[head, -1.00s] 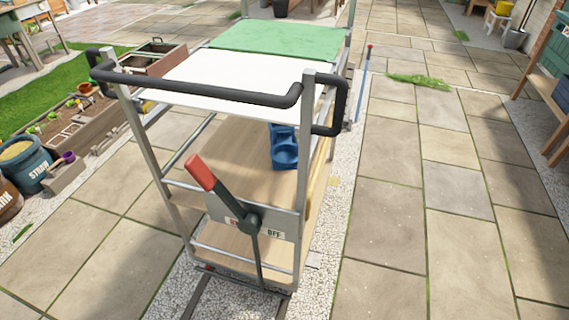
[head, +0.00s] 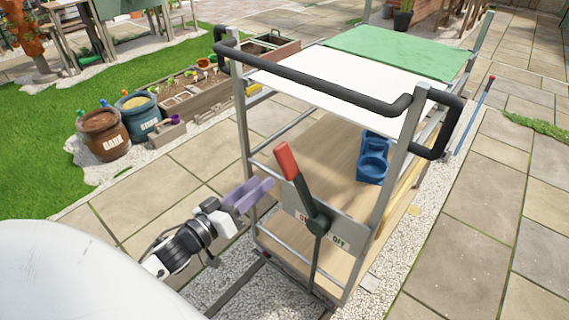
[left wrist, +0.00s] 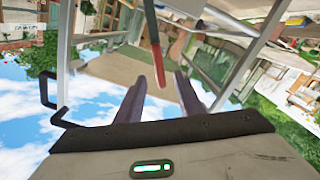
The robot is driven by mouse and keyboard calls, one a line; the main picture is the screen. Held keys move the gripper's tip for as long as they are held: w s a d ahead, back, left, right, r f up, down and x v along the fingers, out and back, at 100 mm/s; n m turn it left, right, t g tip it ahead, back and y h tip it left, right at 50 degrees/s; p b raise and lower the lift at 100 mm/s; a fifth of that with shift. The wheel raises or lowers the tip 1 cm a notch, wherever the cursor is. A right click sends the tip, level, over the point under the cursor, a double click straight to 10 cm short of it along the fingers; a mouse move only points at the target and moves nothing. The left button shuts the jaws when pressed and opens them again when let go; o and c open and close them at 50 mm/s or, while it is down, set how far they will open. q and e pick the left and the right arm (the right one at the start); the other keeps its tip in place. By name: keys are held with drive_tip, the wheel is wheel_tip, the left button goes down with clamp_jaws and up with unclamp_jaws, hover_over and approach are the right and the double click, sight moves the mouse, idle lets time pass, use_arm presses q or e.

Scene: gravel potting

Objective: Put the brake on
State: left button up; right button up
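The brake lever (head: 302,195) has a red grip (head: 286,160) and a dark shaft. It pivots on a plate (head: 345,234) at the near end of the trolley. The grip leans up and left; the plate reads OFF on the right, with a partly hidden red label on the left. My left gripper (head: 258,184), with purple fingers, is open and empty just left of the lever, apart from it. In the left wrist view the red grip (left wrist: 158,65) shows between and beyond the spread fingertips (left wrist: 161,78). My right gripper is out of view.
The trolley (head: 400,160) has a black push handle (head: 320,80) above the lever, metal posts, a white and a green top, and a blue holder (head: 373,158) on its shelf. It stands on rails over gravel. BARK (head: 104,135) and STONE (head: 138,115) tubs stand left.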

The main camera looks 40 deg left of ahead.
sight(280, 166)
use_arm(q)
drive_tip(key=w, duration=1)
drive_tip(key=shift+w+d+r, duration=0.2)
drive_tip(key=shift+d+r, duration=0.05)
drive_tip(key=shift+d, duration=0.1)
clamp_jaws()
